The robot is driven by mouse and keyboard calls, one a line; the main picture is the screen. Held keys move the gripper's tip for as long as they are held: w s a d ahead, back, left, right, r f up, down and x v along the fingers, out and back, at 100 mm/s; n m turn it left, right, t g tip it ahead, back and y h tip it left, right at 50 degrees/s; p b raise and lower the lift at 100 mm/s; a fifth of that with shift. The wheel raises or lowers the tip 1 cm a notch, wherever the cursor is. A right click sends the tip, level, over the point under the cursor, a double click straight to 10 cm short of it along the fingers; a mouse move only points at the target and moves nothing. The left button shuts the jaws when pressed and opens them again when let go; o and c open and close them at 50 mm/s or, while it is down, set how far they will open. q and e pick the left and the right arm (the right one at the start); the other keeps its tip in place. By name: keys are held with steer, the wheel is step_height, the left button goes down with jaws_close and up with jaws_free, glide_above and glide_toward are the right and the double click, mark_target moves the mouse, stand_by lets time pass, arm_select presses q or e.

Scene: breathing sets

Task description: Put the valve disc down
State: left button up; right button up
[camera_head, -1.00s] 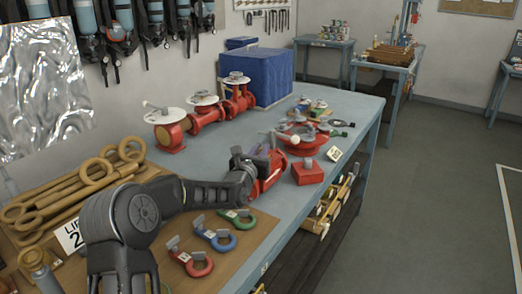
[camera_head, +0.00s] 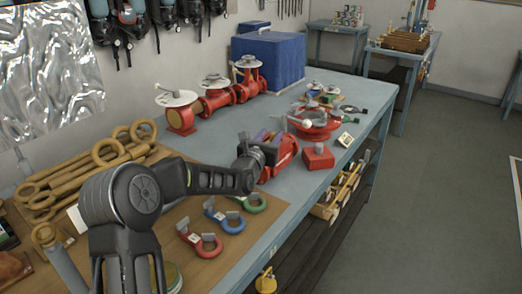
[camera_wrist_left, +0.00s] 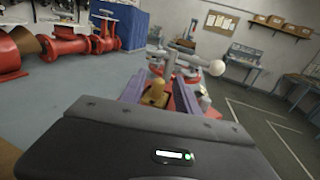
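My left gripper (camera_head: 272,146) is low over the near side of the long grey-blue table (camera_head: 222,145), at a red valve body (camera_head: 287,152). In the left wrist view, a purple-blue bar stands on each side of a small brass-coloured piece (camera_wrist_left: 155,94), which may be the valve disc. I cannot tell whether the fingers press on it or stand apart around it. A red round flanged part (camera_head: 318,128) with a grey lever and a pale ball knob lies just beyond. A red block (camera_head: 318,156) sits right of the gripper. My right gripper is out of view.
Red valves with white round tops (camera_head: 179,98) stand along the back, before a blue box (camera_head: 270,60). The table's right edge is close to the red block.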

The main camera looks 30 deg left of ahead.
arm_select(q)
steer(key=s+d+b, duration=0.1)
steer(key=s+b, duration=0.1)
steer(key=s, duration=0.8)
steer(key=shift+d, duration=0.1)
stand_by(0.3)
